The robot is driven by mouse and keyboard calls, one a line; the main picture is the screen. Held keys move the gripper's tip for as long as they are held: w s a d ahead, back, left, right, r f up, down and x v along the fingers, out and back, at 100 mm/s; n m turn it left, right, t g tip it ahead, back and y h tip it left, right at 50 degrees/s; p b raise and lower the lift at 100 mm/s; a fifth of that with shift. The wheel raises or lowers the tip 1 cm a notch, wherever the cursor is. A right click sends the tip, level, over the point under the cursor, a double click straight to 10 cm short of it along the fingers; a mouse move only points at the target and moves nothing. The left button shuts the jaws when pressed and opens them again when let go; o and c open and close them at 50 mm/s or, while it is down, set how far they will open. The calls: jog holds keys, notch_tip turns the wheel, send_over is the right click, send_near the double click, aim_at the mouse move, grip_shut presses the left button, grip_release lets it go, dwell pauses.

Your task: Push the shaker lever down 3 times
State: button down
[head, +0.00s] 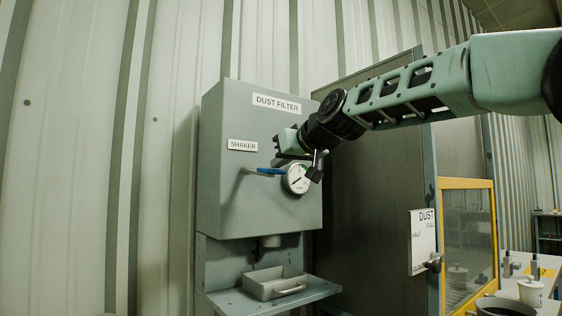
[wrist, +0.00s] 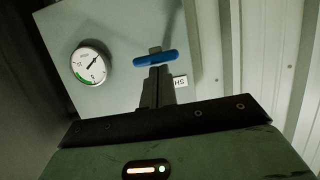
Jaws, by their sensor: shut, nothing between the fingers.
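The shaker lever has a blue grip (head: 267,171) and sticks out of the front of the grey dust filter box (head: 225,200), below the SHAKER label (head: 243,145). It looks about level. In the wrist view, turned upside down, the blue grip (wrist: 155,58) lies just beyond my fingertips. My gripper (wrist: 156,72) is shut and empty, its two fingers together. In the head view my gripper (head: 282,155) is just above the lever, near the box face. I cannot tell whether the fingertips touch the grip.
A round gauge (head: 298,179) sits right of the lever, close to my wrist; it also shows in the wrist view (wrist: 89,65). A grey tray (head: 275,284) stands on a shelf below the box. A dark panel (head: 375,200) and a DUST sign (head: 422,242) are to the right.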

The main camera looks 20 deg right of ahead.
jog(key=b+v, duration=0.2)
jog(key=v, duration=0.7)
jog(key=shift+s+r, duration=0.25)
jog(key=shift+r, duration=0.05)
jog(key=shift+d, duration=0.1)
